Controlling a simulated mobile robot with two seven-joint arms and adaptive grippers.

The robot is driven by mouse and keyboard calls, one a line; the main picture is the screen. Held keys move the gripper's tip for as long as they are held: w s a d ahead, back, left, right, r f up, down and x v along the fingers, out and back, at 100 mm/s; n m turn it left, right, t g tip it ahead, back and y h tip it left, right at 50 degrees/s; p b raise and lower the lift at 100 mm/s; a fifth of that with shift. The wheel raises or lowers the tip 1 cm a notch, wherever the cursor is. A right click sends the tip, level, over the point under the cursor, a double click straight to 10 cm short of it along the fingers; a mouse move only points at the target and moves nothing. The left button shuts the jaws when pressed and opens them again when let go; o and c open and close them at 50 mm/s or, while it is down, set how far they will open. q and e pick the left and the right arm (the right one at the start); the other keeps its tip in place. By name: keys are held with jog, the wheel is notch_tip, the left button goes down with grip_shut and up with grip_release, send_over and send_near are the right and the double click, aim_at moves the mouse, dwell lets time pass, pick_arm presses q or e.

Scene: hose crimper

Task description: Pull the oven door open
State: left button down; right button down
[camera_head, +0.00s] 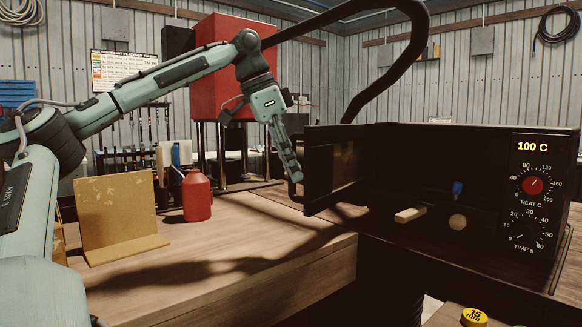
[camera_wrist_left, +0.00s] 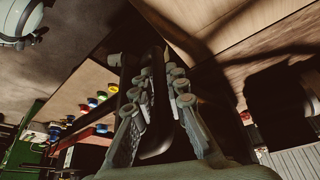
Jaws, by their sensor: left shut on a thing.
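The black oven (camera_head: 540,200) stands at the right in the head view, with a lit "100 C" display and two dials. Its door (camera_head: 330,170) stands swung open, out to the left of the dark cavity. My left gripper (camera_head: 294,178) is at the outer edge of the door, shut on the door handle. In the left wrist view the fingers (camera_wrist_left: 163,110) lie on either side of the dark handle bar (camera_wrist_left: 155,132). Inside the oven are a pale block (camera_head: 410,214), a round tan piece (camera_head: 457,222) and a small blue piece (camera_head: 458,190). My right gripper is not in view.
A red bottle (camera_head: 197,196) and a tan board stand (camera_head: 118,217) are on the wooden bench (camera_head: 230,255) left of the door. A thick black hose (camera_head: 405,60) arches behind the oven. The bench between bottle and door is clear.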

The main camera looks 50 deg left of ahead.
pick_arm(q)
jog(key=shift+r, duration=0.1)
jog(key=c, duration=1.5)
grip_release()
jog(key=shift+w, duration=0.1)
jog(key=shift+c, duration=0.2)
jog(key=v, duration=1.2)
